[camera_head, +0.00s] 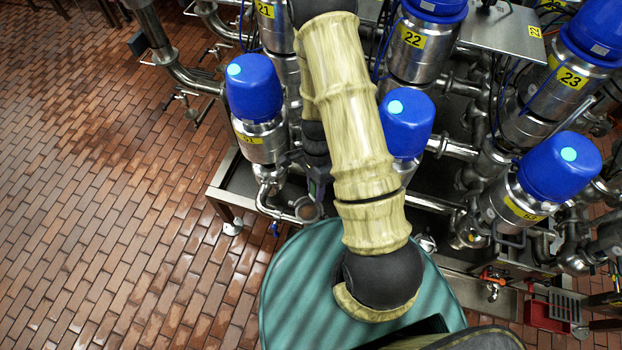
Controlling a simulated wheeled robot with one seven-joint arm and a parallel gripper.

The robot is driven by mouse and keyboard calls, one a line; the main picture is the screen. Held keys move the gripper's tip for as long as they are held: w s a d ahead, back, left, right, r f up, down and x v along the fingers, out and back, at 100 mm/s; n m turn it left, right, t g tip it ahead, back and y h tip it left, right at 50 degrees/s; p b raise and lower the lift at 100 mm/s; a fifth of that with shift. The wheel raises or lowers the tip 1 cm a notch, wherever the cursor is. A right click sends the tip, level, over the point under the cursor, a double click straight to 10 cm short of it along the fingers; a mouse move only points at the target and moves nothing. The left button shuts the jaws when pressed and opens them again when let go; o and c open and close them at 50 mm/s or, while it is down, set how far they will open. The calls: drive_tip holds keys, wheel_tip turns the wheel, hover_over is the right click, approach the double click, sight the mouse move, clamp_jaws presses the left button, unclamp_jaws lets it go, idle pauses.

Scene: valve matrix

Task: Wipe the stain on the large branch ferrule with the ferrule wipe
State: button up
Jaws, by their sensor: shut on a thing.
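My gripper (316,184) shows as a small dark shape partly behind my pale yellow arm, right of a blue-capped valve (253,88). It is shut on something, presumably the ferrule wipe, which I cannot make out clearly. Just below it is a round, brownish-grey end face (307,209) at the end of a curved steel pipe (268,202). This may be the large branch ferrule, but I cannot be sure. A stain cannot be told apart at this size, nor can contact between gripper and pipe end.
Blue-capped steel valves with yellow number labels, such as 22 (411,38) and 23 (571,79), crowd the frame (219,196) from centre to right. A red bin (546,314) stands at lower right. The brick floor (110,210) on the left is clear.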

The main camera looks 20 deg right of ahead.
drive_tip(key=shift+r, duration=0.65)
drive_tip(key=shift+s+d+r+p, duration=0.15)
drive_tip(key=shift+r+p, duration=0.15)
drive_tip(key=shift+p, duration=0.2)
